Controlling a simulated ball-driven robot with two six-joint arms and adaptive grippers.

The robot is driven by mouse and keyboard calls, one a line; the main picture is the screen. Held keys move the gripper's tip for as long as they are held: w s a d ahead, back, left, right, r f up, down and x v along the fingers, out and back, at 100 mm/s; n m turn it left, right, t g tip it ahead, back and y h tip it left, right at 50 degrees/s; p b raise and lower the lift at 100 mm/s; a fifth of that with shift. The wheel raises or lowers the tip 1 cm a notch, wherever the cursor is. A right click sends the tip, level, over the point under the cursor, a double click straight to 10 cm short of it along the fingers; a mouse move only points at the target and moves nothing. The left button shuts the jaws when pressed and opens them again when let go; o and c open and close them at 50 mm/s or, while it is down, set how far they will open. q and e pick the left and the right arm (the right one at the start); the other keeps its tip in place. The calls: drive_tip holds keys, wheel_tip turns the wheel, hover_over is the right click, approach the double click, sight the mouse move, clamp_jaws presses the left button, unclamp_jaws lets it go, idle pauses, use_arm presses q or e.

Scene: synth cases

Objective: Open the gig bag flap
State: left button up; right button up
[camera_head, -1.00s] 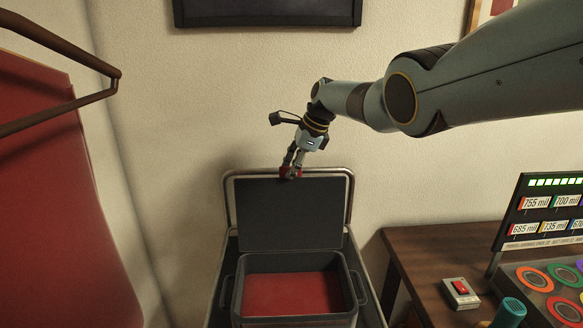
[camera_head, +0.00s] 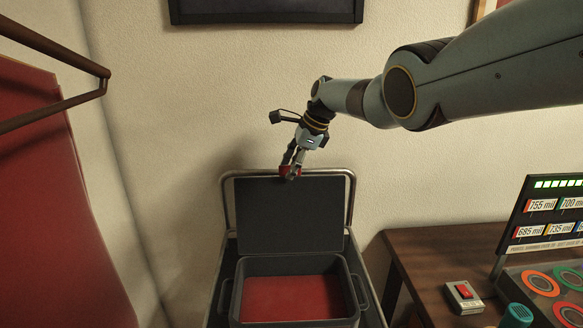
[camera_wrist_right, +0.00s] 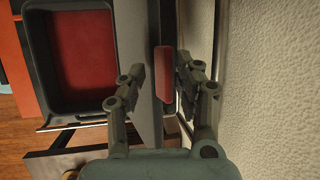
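The gig bag (camera_head: 240,292) is a dark, box-like case with a red lining, low in the middle of the head view. Its dark flap (camera_head: 288,220) stands upright at the back, leaving the inside exposed. A red tab (camera_wrist_right: 163,73) sits at the flap's upper edge. My right gripper (camera_head: 291,174) is at that edge, pointing down. In the wrist view its two fingers (camera_wrist_right: 160,80) stand apart on either side of the tab, with gaps visible beside it. My left gripper is not in view.
A metal rail (camera_head: 350,205) runs behind the flap, close to the wall. A wooden table (camera_head: 430,255) on the right carries a red-switch box (camera_head: 463,296) and a lit panel. A red cloth (camera_head: 50,220) hangs at left below a brown hanger.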

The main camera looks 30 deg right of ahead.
drive_tip(key=shift+r, duration=0.1)
drive_tip(key=v, duration=1.1)
drive_tip(key=shift+s+r, duration=0.25)
drive_tip(key=shift+r, duration=0.05)
drive_tip(key=shift+d, duration=0.15)
